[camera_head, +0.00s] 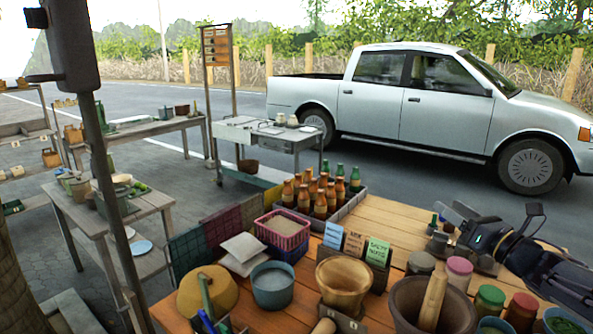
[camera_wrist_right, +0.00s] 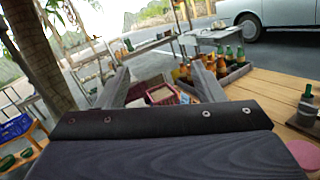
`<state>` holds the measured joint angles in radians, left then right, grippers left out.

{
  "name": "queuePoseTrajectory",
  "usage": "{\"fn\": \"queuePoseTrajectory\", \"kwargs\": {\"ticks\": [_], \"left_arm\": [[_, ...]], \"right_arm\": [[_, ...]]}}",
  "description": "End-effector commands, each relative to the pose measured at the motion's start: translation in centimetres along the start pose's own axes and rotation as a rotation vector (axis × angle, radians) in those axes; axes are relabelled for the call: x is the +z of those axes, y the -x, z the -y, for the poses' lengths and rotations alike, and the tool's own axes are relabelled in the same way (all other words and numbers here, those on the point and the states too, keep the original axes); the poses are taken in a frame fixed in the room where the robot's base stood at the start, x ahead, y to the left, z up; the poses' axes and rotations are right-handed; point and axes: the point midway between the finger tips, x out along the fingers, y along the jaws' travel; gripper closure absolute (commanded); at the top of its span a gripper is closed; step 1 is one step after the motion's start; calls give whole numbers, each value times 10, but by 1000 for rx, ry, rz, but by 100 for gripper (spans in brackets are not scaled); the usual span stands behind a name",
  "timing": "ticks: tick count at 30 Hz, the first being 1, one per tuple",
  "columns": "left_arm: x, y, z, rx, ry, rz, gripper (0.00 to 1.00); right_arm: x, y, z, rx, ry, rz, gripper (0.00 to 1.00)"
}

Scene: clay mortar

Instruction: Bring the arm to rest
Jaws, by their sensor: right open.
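My right gripper (camera_head: 452,212) is at the right end of the wooden table, its arm coming in from the right edge. In the right wrist view its two fingers stand wide apart (camera_wrist_right: 160,78), with nothing held between them. The wooden mortar (camera_head: 344,281) stands on the table's front middle, and a larger dark mortar (camera_head: 408,298) with a pestle (camera_head: 433,301) in it stands to its right. The gripper is beyond and to the right of both, apart from them. My left gripper is not seen.
A crate of bottles (camera_head: 345,208) stands at the table's back, beside a pink basket (camera_head: 283,229). Small labelled cards (camera_head: 354,244) and several jars (camera_head: 459,272) crowd the front. Bare tabletop (camera_head: 390,215) lies left of the gripper. A pickup truck (camera_head: 430,110) is parked behind.

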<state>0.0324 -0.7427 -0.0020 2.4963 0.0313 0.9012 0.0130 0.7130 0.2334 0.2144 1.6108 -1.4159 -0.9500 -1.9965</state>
Motion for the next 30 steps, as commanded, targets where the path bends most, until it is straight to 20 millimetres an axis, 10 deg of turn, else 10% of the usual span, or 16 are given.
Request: {"fn": "queuePoseTrajectory", "kwargs": {"ticks": [8,18,25,26,30], "left_arm": [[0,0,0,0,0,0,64],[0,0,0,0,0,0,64],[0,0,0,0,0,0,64],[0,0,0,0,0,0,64],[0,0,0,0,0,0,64]], "right_arm": [[11,42,-28,-483,-941,156,38],[-103,164,-116,-1054,-2183,447,38],[-176,226,-200,-1462,-2711,560,38],[-183,233,-210,1462,2664,-551,38],[-205,254,-243,1442,2437,-504,38]]}}
